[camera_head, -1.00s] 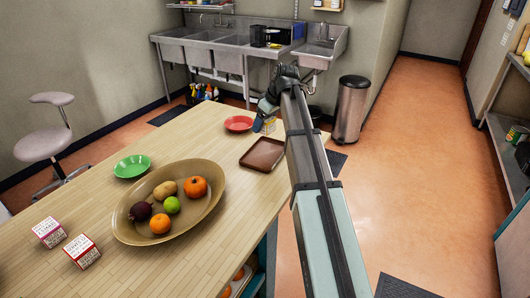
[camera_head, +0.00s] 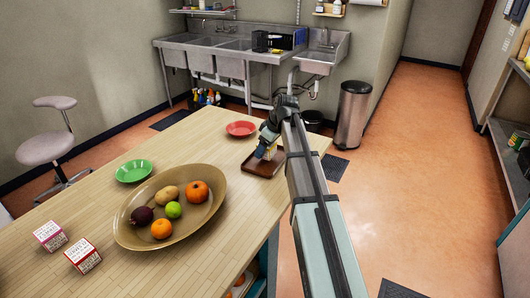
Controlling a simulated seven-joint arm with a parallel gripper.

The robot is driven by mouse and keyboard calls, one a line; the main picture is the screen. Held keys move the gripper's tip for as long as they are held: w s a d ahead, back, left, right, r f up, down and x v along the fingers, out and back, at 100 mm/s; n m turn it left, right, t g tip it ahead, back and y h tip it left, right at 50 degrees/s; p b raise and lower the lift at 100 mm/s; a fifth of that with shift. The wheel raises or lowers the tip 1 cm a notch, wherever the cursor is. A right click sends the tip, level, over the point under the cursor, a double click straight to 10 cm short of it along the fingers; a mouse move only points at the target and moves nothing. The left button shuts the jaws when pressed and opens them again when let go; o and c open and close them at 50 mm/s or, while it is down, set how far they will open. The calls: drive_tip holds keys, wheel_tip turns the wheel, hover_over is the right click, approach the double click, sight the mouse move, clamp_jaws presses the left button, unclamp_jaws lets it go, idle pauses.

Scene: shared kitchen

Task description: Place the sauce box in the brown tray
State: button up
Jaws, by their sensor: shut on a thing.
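The brown tray (camera_head: 252,170) lies on the wooden table near its right edge. My gripper (camera_head: 266,152) is over the tray and is shut on the sauce box (camera_head: 271,153), a small box of which a pale yellow part shows. The rest of the box is hidden by the gripper fingers. The box is low over the tray's middle; I cannot tell whether it touches the tray floor. My arm covers the space just right of the tray.
A red plate (camera_head: 240,129) lies just behind the tray. A large bowl (camera_head: 125,222) with fruit and vegetables is to the front left, with a green plate (camera_head: 133,171) behind it. Two red-and-white boxes (camera_head: 50,236) (camera_head: 83,256) stand at the table's front left.

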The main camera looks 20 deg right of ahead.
drive_tip(key=shift+f, duration=0.95)
drive_tip(key=shift+f, duration=0.1)
drive_tip(key=o, duration=1.2)
drive_tip(key=shift+c, duration=0.2)
drive_tip(key=v, duration=1.2)
